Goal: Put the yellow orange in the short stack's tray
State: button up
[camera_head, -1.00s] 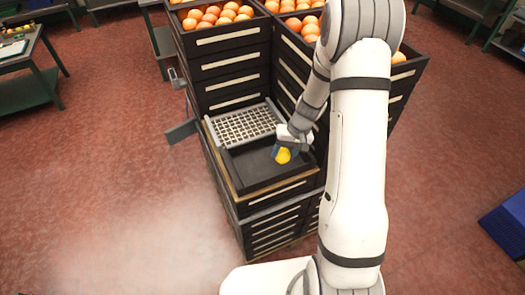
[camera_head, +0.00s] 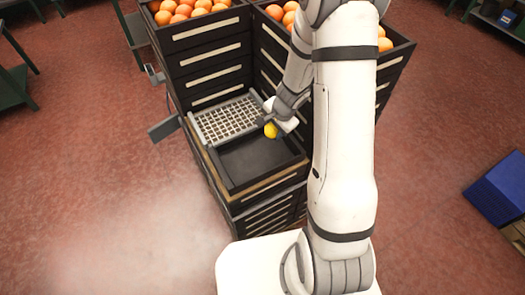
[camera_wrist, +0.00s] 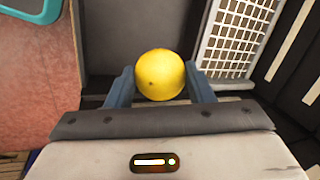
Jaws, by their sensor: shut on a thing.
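The yellow orange (camera_head: 270,130) is held between the two fingers of my gripper (camera_head: 272,122). In the wrist view the yellow orange (camera_wrist: 161,75) sits between the blue-grey fingertips of my gripper (camera_wrist: 161,88), one on each side. The short stack's tray (camera_head: 238,175) is black, shallow and empty where I can see it. The orange shows over the tray's back right part in the head view. Its exact height above the tray is hard to tell. Part of the tray (camera_wrist: 120,38) shows behind the orange in the wrist view.
A grey grid rack (camera_head: 228,120) adjoins the tray's back edge. Taller stacks of black crates (camera_head: 208,55) filled with oranges (camera_head: 182,12) stand behind and to the right. A blue bin (camera_head: 500,185) is on the red floor at the right. The floor at left is open.

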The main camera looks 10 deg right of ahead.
notch_tip(320, 180, down, 9)
jog(key=b, duration=0.4)
jog(key=shift+f+b, duration=0.15)
jog(key=shift+b, duration=0.25)
jog(key=o, duration=1)
jog(key=shift+r, duration=0.2)
